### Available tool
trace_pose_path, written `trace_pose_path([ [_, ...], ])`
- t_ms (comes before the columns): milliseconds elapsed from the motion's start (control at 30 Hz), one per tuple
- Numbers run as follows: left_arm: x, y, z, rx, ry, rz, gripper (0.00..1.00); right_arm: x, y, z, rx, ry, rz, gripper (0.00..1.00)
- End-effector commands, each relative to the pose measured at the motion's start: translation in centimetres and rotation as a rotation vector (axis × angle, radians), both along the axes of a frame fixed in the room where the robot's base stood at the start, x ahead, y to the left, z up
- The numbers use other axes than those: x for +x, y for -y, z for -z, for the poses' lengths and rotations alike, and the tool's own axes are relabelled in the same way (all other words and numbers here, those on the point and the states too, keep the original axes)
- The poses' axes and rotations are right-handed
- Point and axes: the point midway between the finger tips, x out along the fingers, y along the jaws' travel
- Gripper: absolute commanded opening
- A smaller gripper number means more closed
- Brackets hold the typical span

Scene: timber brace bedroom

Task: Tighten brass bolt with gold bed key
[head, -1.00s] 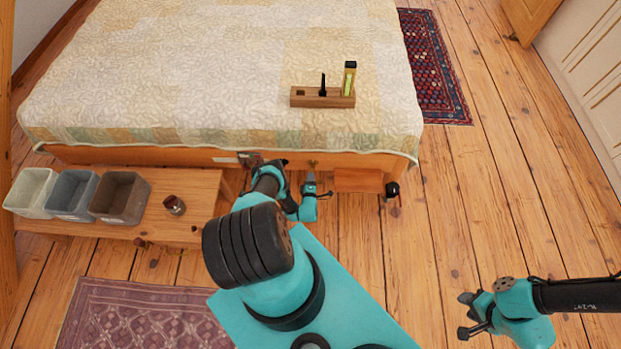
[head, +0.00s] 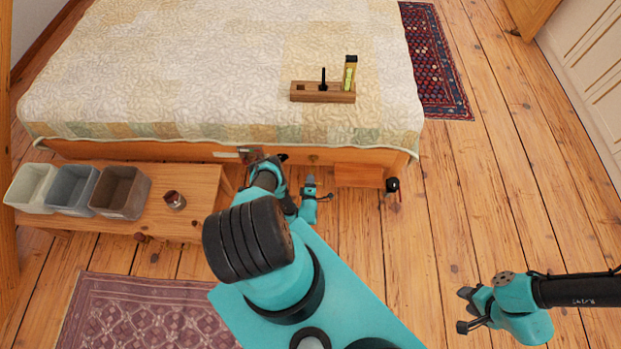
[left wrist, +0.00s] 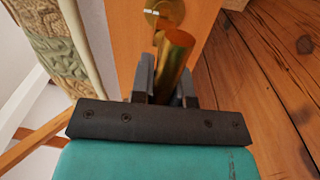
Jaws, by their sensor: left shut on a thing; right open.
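My left gripper (head: 310,182) is at the foot of the bed, just in front of the wooden rail. In the left wrist view (left wrist: 166,92) its jaws are shut on the gold bed key (left wrist: 175,58), a thick gold-coloured shaft. The shaft points up to the brass bolt (left wrist: 158,12), which shows as a round brass fitting on the orange-brown rail. The key partly covers the bolt, and I cannot tell whether it is seated on it. In the head view the key is too small to make out. My right gripper (head: 466,310) is open and empty, above the floor at the lower right.
A wooden holder (head: 310,92) with a black tool and a yellow tool stands on the quilted bed (head: 200,80). A low bench (head: 195,215) at left bears several bins and a small jar (head: 174,201). A black object (head: 392,186) is by the bed corner. Floor on the right is clear.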

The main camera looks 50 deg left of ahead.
Motion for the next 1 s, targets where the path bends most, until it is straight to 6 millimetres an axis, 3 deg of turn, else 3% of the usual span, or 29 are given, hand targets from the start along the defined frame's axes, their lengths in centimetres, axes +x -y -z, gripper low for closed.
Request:
trace_pose_path([
  [1000,-2.8,2.8,0.0,0.001,0.001,-0.001,0.00,0.0,0.0,0.0,0.000,0.000,0.000,0.43],
])
